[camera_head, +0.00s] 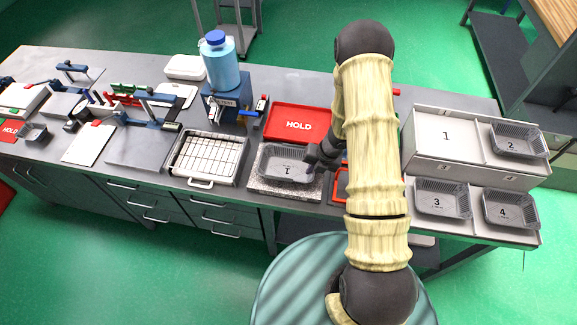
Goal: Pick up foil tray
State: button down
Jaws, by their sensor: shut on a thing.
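A grey foil tray (280,176) with a number 1 on its floor, seen upside down, is at the speckled stone slab (256,189) in the middle of the bench. My gripper (310,172) is at the tray's right rim and is shut on it. The fingertips are small and partly hidden by the dark gripper body. I cannot tell whether the tray rests on the slab or is just above it.
Right of my arm, a grey rack (428,166) has an empty place 1 and foil trays in places 2 (517,138), 3 (440,190) and 4 (508,203). A red HOLD mat (280,124) lies behind the slab. A wire-rack pan (206,157) and a blue bottle (224,70) stand left.

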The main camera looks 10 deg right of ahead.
dwell(0.3)
notch_tip(320, 180, up, 10)
jog(key=shift+r+p, duration=0.1)
jog(key=shift+p, duration=0.2)
jog(key=shift+f, duration=0.25)
dwell(1.4)
